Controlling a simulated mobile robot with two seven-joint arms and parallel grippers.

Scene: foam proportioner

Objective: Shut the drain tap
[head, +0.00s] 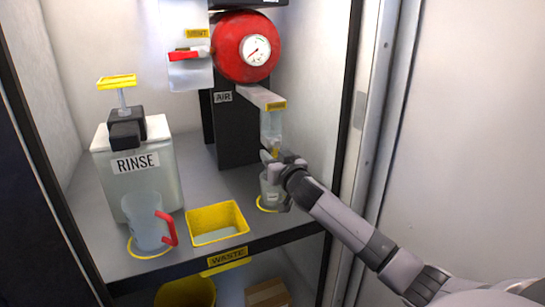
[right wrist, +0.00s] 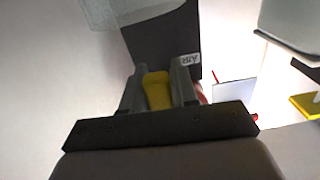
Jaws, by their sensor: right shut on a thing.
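The drain tap's yellow handle (right wrist: 157,91) sits between the two grey fingers of my right gripper (right wrist: 160,85) in the right wrist view, and the gripper is shut on it. In the head view only a small yellow part of the handle (head: 275,152) shows at my right gripper (head: 270,157). It lies below the clear vessel (head: 271,126) under the yellow-labelled bracket. The tap body is mostly hidden by the gripper, so I cannot tell how far the tap is turned. A clear cup (head: 268,190) stands below, partly behind my gripper. My left gripper is out of view.
On the shelf (head: 190,250) stand the RINSE container (head: 140,180), a clear jug (head: 145,222) with a red handle, and a yellow tray (head: 217,222). A red tank (head: 238,45) with a gauge and a red VENT lever (head: 184,54) are above. The cabinet's right edge (head: 345,130) is close to my right arm.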

